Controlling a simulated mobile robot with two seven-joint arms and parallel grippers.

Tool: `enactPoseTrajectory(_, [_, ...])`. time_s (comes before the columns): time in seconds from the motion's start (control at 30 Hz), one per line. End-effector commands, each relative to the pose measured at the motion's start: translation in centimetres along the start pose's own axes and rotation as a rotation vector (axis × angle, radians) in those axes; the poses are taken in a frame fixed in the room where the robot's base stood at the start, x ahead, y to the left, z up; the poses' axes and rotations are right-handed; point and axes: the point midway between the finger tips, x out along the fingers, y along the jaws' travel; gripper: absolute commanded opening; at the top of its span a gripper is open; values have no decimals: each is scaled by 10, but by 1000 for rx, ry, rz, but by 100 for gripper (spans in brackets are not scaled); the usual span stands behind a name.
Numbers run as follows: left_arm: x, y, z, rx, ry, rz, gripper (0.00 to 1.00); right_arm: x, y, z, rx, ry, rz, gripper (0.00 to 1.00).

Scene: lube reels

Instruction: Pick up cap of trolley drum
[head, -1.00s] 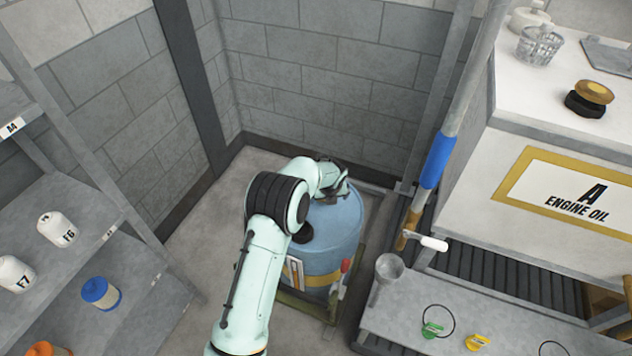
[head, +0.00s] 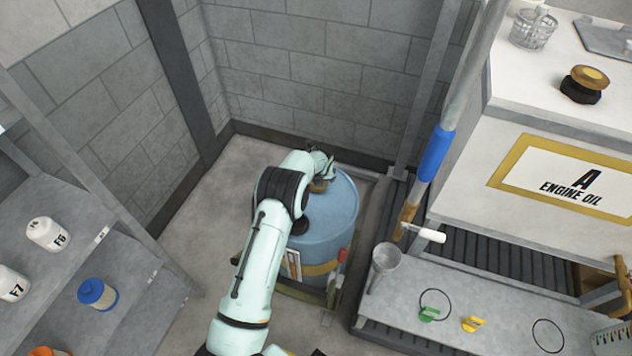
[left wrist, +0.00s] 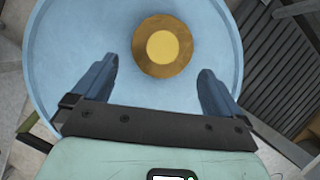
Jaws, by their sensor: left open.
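The blue trolley drum (head: 335,225) stands on the floor near the wall corner, partly hidden by my left arm. Its cap (left wrist: 163,46) is round and brown with a gold centre, sitting on the drum top (left wrist: 75,50) in the left wrist view. In the head view a little of the brown cap (head: 318,187) shows beneath my left wrist. My left gripper (left wrist: 158,69) is open above the drum top. The cap lies just ahead of and between its two fingers, apparently not touched. My right gripper is not in view.
A grey shelf (head: 70,215) with bottles stands at left. At right are the engine oil cabinet (head: 480,120), a sloping pole with a blue grip (head: 436,155), and a low bench (head: 450,325) holding a funnel (head: 384,262). Floor (head: 205,225) left of the drum is clear.

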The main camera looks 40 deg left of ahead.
Motion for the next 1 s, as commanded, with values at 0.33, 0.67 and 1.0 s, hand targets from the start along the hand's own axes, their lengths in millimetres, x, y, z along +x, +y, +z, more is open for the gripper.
enactPoseTrajectory(0.33, [40, -3, 7, -1, 0, 1, 100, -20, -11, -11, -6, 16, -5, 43])
enactPoseTrajectory(0.67, [49, -2, 6, -1, 1, 0, 100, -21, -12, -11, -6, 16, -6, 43])
enactPoseTrajectory(1.0, [48, -2, 6, -1, 0, 0, 56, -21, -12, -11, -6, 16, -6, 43])
